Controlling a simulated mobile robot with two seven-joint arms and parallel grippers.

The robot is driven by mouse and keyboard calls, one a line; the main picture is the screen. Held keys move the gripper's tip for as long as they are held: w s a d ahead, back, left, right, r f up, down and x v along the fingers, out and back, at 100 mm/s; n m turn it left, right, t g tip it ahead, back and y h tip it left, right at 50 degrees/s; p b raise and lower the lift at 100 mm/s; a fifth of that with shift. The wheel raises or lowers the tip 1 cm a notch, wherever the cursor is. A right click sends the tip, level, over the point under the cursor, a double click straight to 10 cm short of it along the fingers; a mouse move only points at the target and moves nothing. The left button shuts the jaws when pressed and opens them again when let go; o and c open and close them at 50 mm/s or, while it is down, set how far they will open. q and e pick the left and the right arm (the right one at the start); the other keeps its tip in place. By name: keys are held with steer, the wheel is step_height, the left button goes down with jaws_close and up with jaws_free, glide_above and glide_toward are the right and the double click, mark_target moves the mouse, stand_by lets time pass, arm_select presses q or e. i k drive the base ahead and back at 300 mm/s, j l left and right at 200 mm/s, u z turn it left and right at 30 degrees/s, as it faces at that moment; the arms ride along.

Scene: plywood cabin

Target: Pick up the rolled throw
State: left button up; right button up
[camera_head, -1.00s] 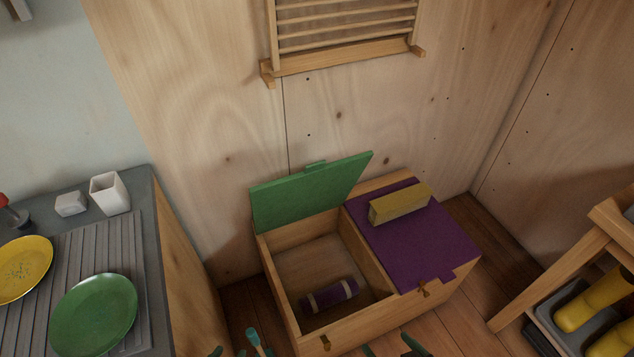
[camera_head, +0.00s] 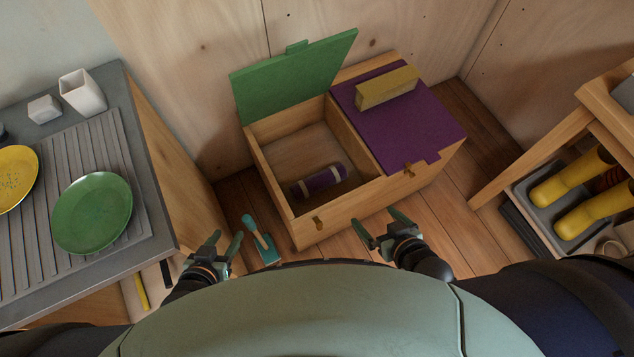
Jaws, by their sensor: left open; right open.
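The rolled throw (camera_head: 321,181) is a purple roll with pale bands. It lies on the floor of the left compartment of the wooden chest (camera_head: 318,227), near its front wall. The green lid (camera_head: 295,78) of that compartment stands open, tilted back. The purple lid (camera_head: 398,125) over the right compartment is shut. My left gripper (camera_head: 224,243) is open and empty, in front of the chest and to its left. My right gripper (camera_head: 383,224) is open and empty, just in front of the chest's front wall, to the right of the throw.
A yellow block (camera_head: 387,88) lies on the purple lid. A teal-ended brush (camera_head: 259,237) is on the floor between my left gripper and the chest. A counter with a green plate (camera_head: 92,213) stands at left. A rack with yellow boots (camera_head: 570,180) stands at right.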

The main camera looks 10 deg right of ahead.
mark_target(319, 182)
steer(key=i+l, duration=0.1)
steer(key=l, duration=0.25)
steer(key=i+l, duration=0.15)
steer(key=l, duration=0.2)
steer(key=i+l+u, duration=0.1)
steer(key=l, duration=0.25)
steer(key=i+l, duration=0.1)
steer(key=l, duration=0.25)
